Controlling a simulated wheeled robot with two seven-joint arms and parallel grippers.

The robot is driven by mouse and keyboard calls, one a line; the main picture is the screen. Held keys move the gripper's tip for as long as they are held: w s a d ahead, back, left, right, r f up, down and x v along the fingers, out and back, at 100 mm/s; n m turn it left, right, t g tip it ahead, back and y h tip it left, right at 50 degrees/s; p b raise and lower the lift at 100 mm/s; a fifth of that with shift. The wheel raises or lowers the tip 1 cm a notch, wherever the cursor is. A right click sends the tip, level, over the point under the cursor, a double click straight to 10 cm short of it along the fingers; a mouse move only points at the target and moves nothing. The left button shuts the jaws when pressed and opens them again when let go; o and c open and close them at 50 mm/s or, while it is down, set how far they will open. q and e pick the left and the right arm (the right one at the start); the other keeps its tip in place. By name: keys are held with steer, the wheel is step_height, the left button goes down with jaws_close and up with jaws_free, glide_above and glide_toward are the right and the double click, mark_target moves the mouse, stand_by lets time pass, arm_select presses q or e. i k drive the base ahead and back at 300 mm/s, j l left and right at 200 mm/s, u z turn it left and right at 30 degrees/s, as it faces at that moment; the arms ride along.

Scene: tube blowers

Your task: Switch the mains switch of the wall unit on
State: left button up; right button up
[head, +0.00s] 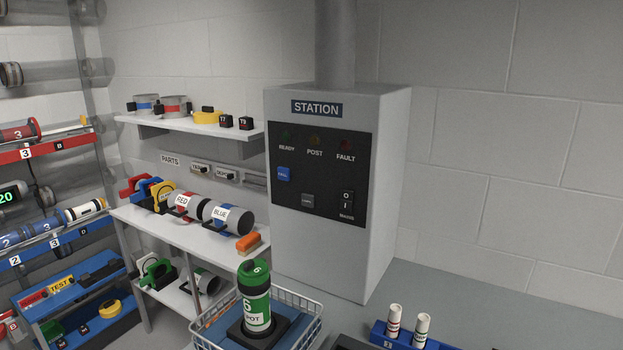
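The wall unit (385,190) is a light grey box labelled STATION, on the wall right of centre. Its black panel (318,160) bears three dim lamps marked READY, POST and FAULT, a blue button (283,174) and a grey button (308,201). The mains switch (346,199) is a small black rocker with O above and I below, at the panel's lower right, over the word MAINS. Which side is pressed in is too small to tell. Neither of my grippers shows in the head view.
A wire basket (316,297) with a green-capped canister (255,300) stands in front of the unit. A blue holder (402,336) with two white tubes is at the lower right. Shelves (180,222) with cylinders fill the left. Grey counter (480,300) is clear at right.

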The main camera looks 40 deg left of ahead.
mark_target(347, 196)
steer(key=i+l, duration=0.1)
steer(key=l, duration=0.45)
steer(key=u, duration=1.65)
steer(key=i+l, duration=0.05)
steer(key=l, duration=0.05)
